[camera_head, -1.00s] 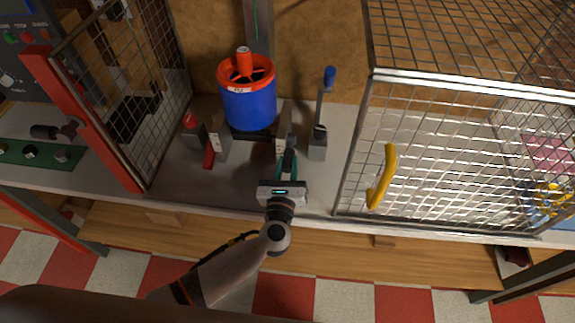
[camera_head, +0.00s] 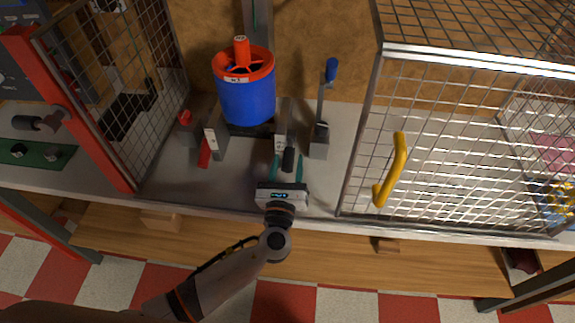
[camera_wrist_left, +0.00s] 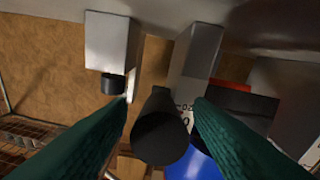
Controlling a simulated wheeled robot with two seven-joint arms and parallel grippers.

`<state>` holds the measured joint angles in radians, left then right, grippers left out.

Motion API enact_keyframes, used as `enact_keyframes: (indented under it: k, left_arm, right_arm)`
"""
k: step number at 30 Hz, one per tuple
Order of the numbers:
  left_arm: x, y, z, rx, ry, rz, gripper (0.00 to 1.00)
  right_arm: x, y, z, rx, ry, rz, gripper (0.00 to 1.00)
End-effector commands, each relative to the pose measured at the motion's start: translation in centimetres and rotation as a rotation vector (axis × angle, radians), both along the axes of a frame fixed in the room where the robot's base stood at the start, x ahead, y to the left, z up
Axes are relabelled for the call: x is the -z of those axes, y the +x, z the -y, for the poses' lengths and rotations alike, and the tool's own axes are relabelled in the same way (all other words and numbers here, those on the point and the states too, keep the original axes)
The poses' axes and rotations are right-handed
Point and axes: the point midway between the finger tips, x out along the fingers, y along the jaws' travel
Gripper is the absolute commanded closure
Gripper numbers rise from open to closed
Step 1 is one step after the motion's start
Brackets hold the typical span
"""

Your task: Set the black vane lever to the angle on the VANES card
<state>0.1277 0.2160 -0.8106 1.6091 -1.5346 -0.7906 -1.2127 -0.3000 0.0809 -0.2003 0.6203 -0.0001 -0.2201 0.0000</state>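The black vane lever (camera_head: 289,159) sticks out toward me at the right-hand post in front of the blue ducted rotor (camera_head: 247,98). In the left wrist view its black round end (camera_wrist_left: 160,138) lies between my fingers. My left gripper (camera_head: 287,168) is open, one teal finger on each side of the lever, with gaps showing. A white scale with small marks (camera_wrist_left: 184,112) shows partly behind the lever; its reading is not clear. I cannot make out the VANES card. My right gripper is not in view.
A red lever (camera_head: 204,153) stands left of the rotor and a blue-topped lever (camera_head: 331,70) right of it. A mesh cage with a yellow handle (camera_head: 392,170) stands at right, a red-framed mesh door (camera_head: 75,115) at left. The grey bench front is clear.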

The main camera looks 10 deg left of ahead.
Motion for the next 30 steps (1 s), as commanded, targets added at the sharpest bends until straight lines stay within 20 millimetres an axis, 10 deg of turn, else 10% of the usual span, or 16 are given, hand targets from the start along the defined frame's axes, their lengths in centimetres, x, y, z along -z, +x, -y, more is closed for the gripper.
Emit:
enact_keyframes:
  k: [10,30]
  left_arm:
    - [0.3,-1.1,0.0,0.001,-0.001,-0.002,0.53]
    - [1.6,-11.8,-0.2,0.0,0.0,0.0,0.53]
  right_arm:
    - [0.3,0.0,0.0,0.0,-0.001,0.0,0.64]
    - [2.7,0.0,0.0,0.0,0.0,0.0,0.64]
